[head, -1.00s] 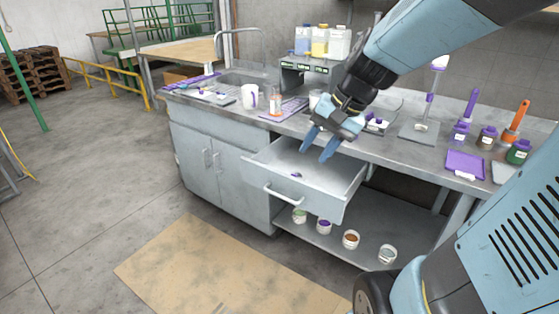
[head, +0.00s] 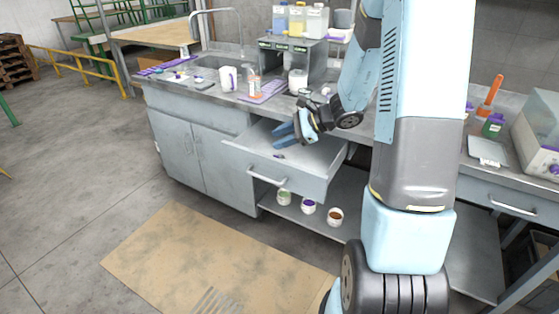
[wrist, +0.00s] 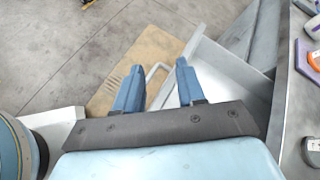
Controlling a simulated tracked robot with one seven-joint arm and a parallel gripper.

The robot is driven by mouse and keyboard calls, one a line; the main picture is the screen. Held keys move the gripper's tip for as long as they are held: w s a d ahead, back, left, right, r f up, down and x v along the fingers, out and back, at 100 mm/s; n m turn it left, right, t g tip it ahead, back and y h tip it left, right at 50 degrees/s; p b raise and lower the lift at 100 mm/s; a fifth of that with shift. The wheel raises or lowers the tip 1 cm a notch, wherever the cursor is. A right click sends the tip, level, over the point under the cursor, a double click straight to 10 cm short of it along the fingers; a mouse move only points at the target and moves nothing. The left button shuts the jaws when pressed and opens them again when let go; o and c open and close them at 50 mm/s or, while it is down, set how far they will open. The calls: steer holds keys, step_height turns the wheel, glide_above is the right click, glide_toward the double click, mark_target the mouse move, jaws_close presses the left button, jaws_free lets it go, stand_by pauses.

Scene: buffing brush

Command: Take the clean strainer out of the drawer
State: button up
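The drawer (head: 268,179) under the worktop is pulled open, with its handle on the front.
A tan mat (head: 190,256) lies on open floor.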

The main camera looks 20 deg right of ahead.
steer(key=w+d+f+m+t, duration=0.1)
steer(key=w+d+f+m, duration=0.1)
steer(key=f+m, duration=0.1)
steer(key=w+d+f+m+t, duration=0.2)
steer(key=d+f+m, duration=0.1)
steer(key=f, duration=0.2)
steer(key=w+d+f+m+t+h, duration=0.1)
steer(key=w+d+f+m, duration=0.1)
steer(key=f, duration=0.3)
steer(key=shift+w+d+m+t, duration=0.15)
steer(key=shift+w+m+t, duration=0.15)
steer(key=shift+m, duration=0.1)
steer(key=shift+w+f, duration=0.1)
steer(key=shift+f, duration=0.15)
steer(key=shift+x, duration=3.6)
jaws_close()
